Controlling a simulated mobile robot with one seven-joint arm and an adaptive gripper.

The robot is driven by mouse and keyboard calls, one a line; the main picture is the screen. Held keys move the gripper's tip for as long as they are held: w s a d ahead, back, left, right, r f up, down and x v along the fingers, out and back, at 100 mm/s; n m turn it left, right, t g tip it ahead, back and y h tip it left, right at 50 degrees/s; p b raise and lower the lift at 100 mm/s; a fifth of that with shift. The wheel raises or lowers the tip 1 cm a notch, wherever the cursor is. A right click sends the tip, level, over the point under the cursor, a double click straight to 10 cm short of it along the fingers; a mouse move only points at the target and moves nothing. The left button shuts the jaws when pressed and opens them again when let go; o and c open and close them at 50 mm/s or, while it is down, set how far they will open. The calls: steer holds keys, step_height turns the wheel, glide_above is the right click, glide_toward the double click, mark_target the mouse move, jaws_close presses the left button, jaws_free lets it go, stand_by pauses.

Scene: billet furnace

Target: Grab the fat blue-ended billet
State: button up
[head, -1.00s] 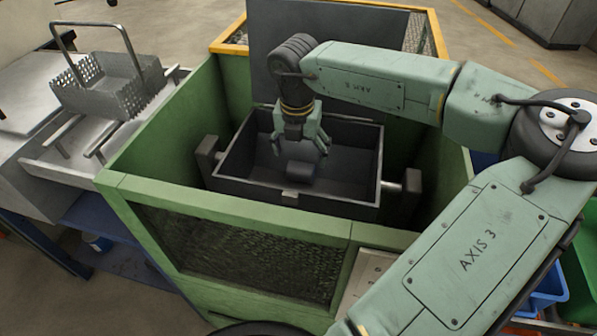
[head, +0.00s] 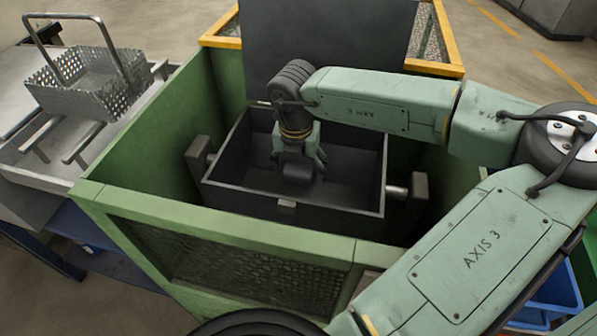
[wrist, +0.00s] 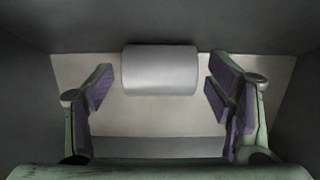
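A thick, short grey billet (head: 298,174) lies on its side on the floor of a dark box. It also shows in the wrist view (wrist: 159,71) as a plain grey cylinder, and no blue end is visible on it. My gripper (head: 299,165) points down into the box, low over the billet. In the wrist view my gripper (wrist: 158,88) is open, its purple-padded fingers wide apart. The billet lies between and slightly beyond the fingers in that picture, with gaps on both sides. I cannot tell whether anything touches it.
The dark box (head: 252,192) hangs on side pivots inside a green, mesh-sided enclosure (head: 190,210), whose walls surround my gripper. A dark panel (head: 325,45) stands upright behind. A perforated metal basket (head: 88,85) sits on a bench at left. Blue bins show at lower right.

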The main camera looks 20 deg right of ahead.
jaws_close()
stand_by(0.8)
steer(key=shift+w, duration=0.1)
